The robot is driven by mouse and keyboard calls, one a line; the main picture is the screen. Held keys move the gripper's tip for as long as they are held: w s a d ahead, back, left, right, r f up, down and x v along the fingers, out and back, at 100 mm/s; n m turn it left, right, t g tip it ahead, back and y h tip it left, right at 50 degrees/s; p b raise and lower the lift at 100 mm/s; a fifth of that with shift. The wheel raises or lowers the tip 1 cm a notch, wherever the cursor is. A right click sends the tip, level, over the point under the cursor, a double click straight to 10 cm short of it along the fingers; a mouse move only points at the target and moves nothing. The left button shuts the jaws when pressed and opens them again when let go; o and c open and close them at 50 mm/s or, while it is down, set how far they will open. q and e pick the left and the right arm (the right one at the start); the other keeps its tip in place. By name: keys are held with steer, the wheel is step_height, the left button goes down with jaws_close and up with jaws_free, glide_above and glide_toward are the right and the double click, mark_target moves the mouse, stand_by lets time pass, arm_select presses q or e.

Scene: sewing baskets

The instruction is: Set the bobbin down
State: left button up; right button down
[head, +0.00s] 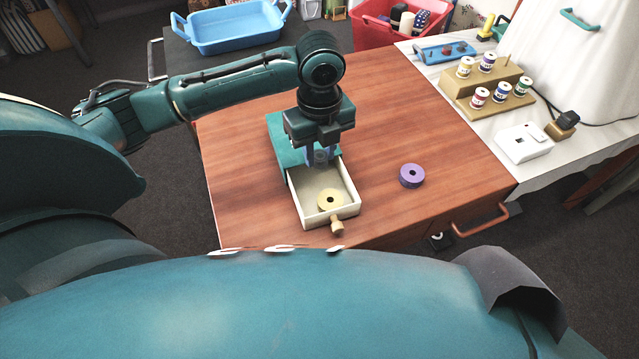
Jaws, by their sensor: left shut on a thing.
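My left gripper (320,153) points down over the back part of an open drawer. It is shut on a small grey-blue bobbin (320,157), which is partly hidden between the fingers. I cannot tell whether this bobbin touches the drawer floor. The cream drawer (295,199) with a wooden knob slides out of a small teal box (284,140) on the wooden table. A yellow bobbin (325,206) lies flat in the front part of the drawer. A purple bobbin (411,182) lies on the table to the right. My right gripper is not in view.
At right, a pale surface holds a stepped wooden stand (497,112) with several thread spools, a white switch box (524,145) and a blue tray (447,51). A red basket (375,37) and a blue basin (235,27) stand behind.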

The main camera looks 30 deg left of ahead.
arm_select(q)
step_height(320, 180, down, 8)
steer(key=shift+s+f+b, duration=0.1)
steer(key=shift+b, duration=0.3)
steer(key=shift+f, duration=0.45)
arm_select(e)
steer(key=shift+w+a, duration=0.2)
arm_select(q)
steer(key=shift+f, duration=0.15)
steer(key=o, duration=0.9)
steer(key=shift+o, duration=0.2)
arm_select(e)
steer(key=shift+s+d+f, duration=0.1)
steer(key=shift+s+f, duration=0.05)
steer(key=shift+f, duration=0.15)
